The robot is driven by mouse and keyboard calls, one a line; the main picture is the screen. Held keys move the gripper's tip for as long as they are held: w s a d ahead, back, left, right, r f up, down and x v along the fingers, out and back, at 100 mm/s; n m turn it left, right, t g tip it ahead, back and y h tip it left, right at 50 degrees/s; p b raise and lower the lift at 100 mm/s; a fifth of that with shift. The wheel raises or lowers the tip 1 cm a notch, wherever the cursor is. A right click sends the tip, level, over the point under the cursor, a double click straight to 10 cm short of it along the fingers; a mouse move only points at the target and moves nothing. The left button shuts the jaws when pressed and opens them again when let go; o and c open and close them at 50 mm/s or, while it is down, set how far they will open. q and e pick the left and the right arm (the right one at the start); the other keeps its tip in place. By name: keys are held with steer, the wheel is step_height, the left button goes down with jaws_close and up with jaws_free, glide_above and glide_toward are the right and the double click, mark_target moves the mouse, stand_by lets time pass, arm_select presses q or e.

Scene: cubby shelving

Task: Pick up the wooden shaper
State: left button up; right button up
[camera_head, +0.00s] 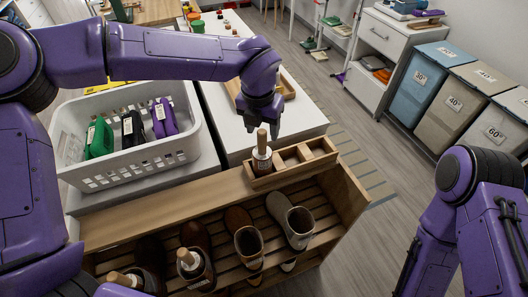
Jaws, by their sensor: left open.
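A wooden shaper (262,155) with a pale knob handle and a white label stands upright in the left compartment of a small wooden divided box (318,148). My left gripper (262,127) points down, open, with its fingertips around or just above the top of this handle; I cannot tell if they touch it. Another wooden shaper (186,259) sits in a brown shoe on the rack. A similar pale handle (120,279) shows at the lower left, partly hidden by my left arm. My right arm shows at the right, but its gripper is out of view.
A slatted wooden shoe rack (165,196) holds several shoes, including a grey boot (290,222) and a brown shoe (243,236). A white basket (142,174) holds green, black and purple items. Lidded bins (422,82) stand at the right. Floor between is clear.

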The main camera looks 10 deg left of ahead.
mark_target(263, 141)
arm_select(q)
steer(key=shift+s+a+f+p, duration=0.1)
steer(key=shift+s+f+p, duration=0.3)
steer(key=shift+s+f, duration=0.2)
steer(key=w+f, duration=0.1)
steer(key=w+f+p, duration=0.1)
steer(key=f, duration=0.3)
steer(key=shift+w+f+p, duration=0.2)
steer(key=shift+w+p, duration=0.1)
steer(key=shift+w, duration=0.1)
steer(key=shift+s+r, duration=0.2)
steer(key=shift+s, duration=0.15)
steer(key=c, duration=0.6)
jaws_close()
arm_select(e)
steer(key=r, duration=0.2)
steer(key=shift+s+r, duration=0.35)
steer(key=shift+r, duration=0.05)
